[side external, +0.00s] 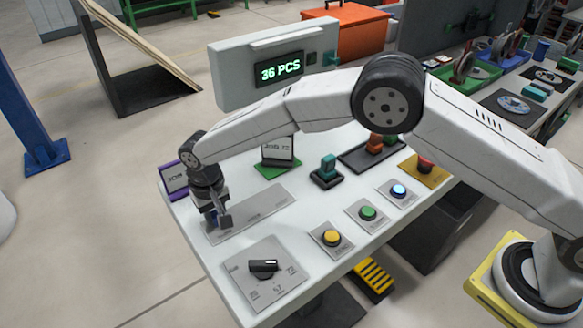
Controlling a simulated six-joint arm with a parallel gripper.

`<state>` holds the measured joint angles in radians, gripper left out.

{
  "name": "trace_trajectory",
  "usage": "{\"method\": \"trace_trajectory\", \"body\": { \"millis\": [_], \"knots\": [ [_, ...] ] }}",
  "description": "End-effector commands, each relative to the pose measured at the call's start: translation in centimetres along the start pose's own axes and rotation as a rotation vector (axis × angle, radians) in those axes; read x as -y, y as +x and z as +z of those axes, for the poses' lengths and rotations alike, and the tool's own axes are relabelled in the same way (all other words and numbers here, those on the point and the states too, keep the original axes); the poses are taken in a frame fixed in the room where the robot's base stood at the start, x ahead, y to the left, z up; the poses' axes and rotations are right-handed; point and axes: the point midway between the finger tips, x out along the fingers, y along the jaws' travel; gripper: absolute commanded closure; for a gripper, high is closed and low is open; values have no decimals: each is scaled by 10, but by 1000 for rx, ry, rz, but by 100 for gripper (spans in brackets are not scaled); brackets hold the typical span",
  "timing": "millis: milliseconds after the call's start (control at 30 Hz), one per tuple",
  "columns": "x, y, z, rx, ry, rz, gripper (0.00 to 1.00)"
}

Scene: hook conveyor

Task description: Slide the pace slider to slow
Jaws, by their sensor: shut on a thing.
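The pace slider's grey plate (265,207) lies flat near the left end of the white table, with small lettering too faint to read surely. My gripper (219,221) points down at the left end of this plate and is shut on the slider's knob. The fingers and wrist hide most of the knob, so its exact place along the track cannot be told.
A rotary dial panel (265,283) sits in front of the plate. Yellow (331,238), green (368,213) and blue-white (398,191) buttons run along the front edge. A job card stand (278,152) and a purple-framed card (173,180) stand behind. The display (279,68) reads 36 PCS.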

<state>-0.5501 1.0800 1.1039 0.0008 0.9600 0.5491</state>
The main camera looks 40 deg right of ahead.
Motion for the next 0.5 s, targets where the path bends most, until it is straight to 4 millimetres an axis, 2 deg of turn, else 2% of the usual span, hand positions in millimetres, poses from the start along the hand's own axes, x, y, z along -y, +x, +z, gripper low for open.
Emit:
{"method": "trace_trajectory", "body": {
  "millis": [100,367,400,500],
  "knots": [
    [6,-2,-1,-6,0,-3,100],
    [9,-2,-1,-9,0,-8,100],
    [9,-2,-1,-9,-1,-8,62],
    [9,-2,-1,-9,-1,-8,32]
  ]
}}
